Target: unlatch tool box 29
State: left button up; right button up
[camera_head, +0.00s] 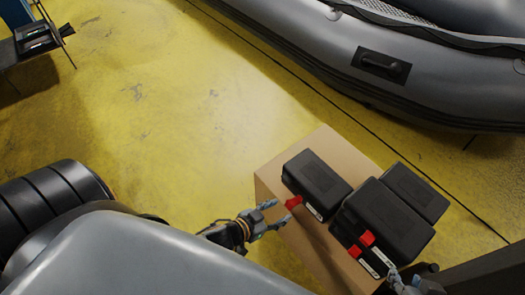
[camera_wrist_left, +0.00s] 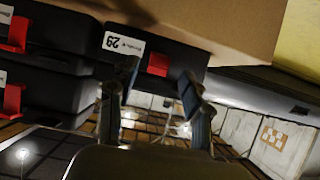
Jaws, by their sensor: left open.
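Tool box 29 (camera_head: 318,180) is a black case with a red latch (camera_head: 293,202), at the left end of a cardboard box top. In the left wrist view its label (camera_wrist_left: 123,43) reads 29 upside down, and the red latch (camera_wrist_left: 158,64) shows beside it. My left gripper (camera_head: 281,211) is open and empty at the box's latch side. In the left wrist view its fingers (camera_wrist_left: 159,84) stand to either side of the latch; I cannot tell whether they touch it. My right gripper (camera_head: 408,284) is partly cut off at the bottom edge, near the other boxes.
Other black tool boxes (camera_head: 395,218) with red latches stand close on the right, some stacked. The cardboard box (camera_head: 324,145) carries them all. A grey inflatable boat (camera_head: 310,50) lies behind. The yellow floor (camera_head: 170,100) on the left is largely clear.

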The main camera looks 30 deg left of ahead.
pick_arm(q)
jog(key=v, duration=0.9)
